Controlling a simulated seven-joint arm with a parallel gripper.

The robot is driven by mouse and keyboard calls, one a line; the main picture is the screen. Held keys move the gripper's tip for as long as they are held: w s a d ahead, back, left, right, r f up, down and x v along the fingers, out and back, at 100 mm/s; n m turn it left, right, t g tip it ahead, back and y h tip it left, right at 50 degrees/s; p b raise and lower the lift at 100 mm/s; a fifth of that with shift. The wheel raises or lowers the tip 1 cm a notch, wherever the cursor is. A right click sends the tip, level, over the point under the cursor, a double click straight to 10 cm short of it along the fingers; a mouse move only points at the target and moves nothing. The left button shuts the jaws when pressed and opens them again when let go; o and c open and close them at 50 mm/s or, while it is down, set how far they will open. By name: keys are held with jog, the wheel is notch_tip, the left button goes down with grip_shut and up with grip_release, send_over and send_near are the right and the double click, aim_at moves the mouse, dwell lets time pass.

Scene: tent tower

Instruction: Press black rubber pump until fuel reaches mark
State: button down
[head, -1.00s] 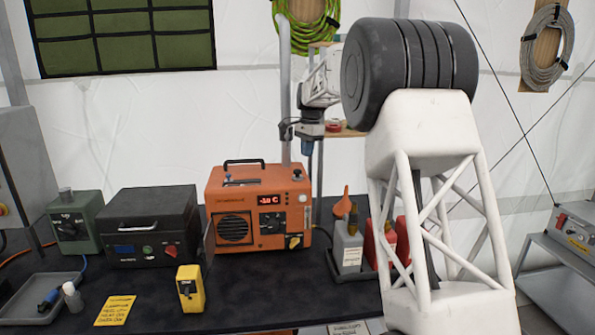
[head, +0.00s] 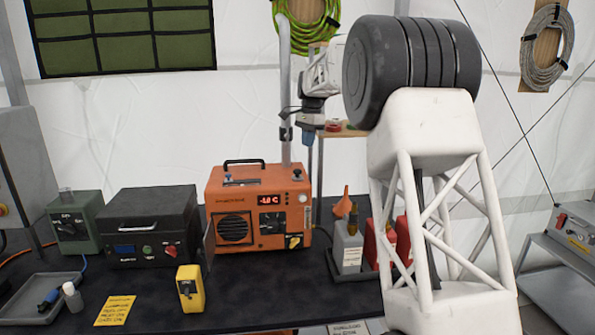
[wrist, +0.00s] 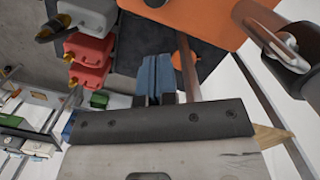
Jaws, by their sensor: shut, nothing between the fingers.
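An orange heater unit (head: 258,225) with a red digital display stands on the dark bench. A small dark knob (head: 297,174) sits on its top right corner; I cannot tell whether it is the black rubber pump. No fuel level or mark can be made out. My gripper (head: 308,138) is above and slightly right of the heater, pointing down, apart from it. In the wrist view its blue fingers (wrist: 153,80) are together and empty, with part of the orange housing (wrist: 200,15) beyond them.
A grey vertical pipe (head: 284,90) rises behind the heater, close to my gripper. Grey and red cans (head: 348,248) and an orange funnel stand right of it. A black case (head: 150,228) and a yellow meter (head: 190,289) are left.

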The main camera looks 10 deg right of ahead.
aim_at(297, 173)
jog(key=shift+s+a, duration=0.4)
jog(key=shift+a, duration=0.3)
jog(key=shift+s+a, duration=0.4)
jog(key=shift+a, duration=0.25)
jog(key=shift+f, duration=0.1)
jog(key=shift+s+a+f, duration=0.1)
jog(key=shift+a+f, duration=0.05)
jog(key=shift+f, duration=1.55)
jog(key=shift+s+a+f, duration=0.1)
jog(key=shift+a+f, duration=0.05)
jog(key=shift+f, duration=1.5)
